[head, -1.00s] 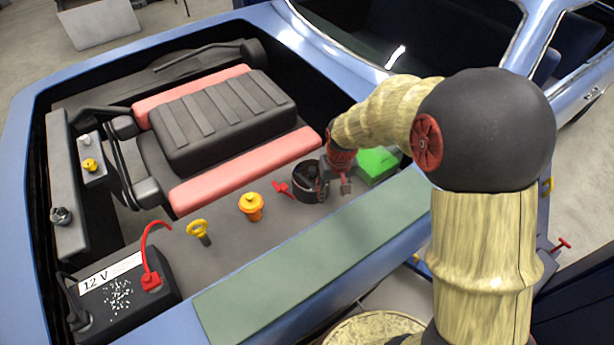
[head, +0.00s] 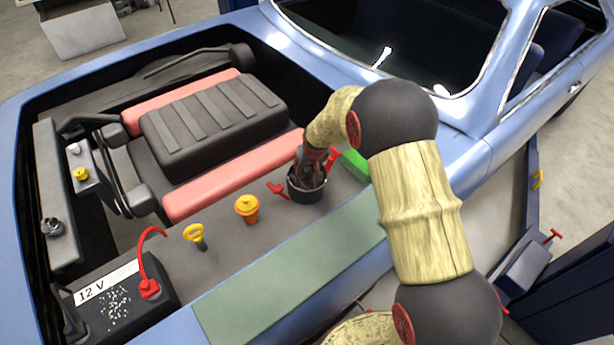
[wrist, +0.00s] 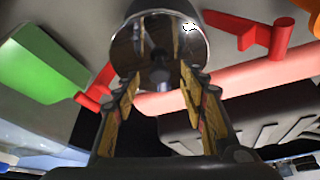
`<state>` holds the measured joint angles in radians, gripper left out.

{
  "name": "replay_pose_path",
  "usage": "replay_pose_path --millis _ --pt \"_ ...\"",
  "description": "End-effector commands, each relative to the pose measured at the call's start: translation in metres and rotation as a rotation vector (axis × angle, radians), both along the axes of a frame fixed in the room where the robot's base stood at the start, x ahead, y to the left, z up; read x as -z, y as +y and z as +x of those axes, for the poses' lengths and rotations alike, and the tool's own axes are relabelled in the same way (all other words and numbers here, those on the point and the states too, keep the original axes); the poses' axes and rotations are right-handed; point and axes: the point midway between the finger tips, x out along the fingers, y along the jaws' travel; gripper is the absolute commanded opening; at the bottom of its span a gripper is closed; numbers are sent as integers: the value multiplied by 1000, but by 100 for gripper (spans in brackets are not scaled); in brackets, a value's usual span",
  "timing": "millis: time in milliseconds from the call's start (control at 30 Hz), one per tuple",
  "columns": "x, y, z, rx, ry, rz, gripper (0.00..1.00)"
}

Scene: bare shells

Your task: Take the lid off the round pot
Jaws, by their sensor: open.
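The round pot (head: 306,190) is dark with red handles and stands on the grey ledge of the engine bay. Its shiny rim and side show at the top of the wrist view (wrist: 203,32). The lid (wrist: 138,38) looks glassy and sits on the pot, with a dark knob (wrist: 160,74) at its middle. My gripper (head: 310,172) is over the pot, pointing down. In the wrist view my gripper (wrist: 160,82) is open, with one finger on each side of the knob. I cannot tell whether either finger touches it. In the head view my gripper hides much of the lid.
A black 12 V battery (head: 115,295) is further left. The pink-edged engine block (head: 215,120) lies behind.

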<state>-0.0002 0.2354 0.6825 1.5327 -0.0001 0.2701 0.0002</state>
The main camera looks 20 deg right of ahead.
Motion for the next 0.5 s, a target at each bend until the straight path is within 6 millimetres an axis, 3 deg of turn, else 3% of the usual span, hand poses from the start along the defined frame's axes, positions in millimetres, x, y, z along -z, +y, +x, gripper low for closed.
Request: replay_pose_path --millis 100,367,500 --pt "11 0 4 0 1 0 42" --pt "12 0 5 0 0 0 42" --pt "12 0 5 0 0 0 35"
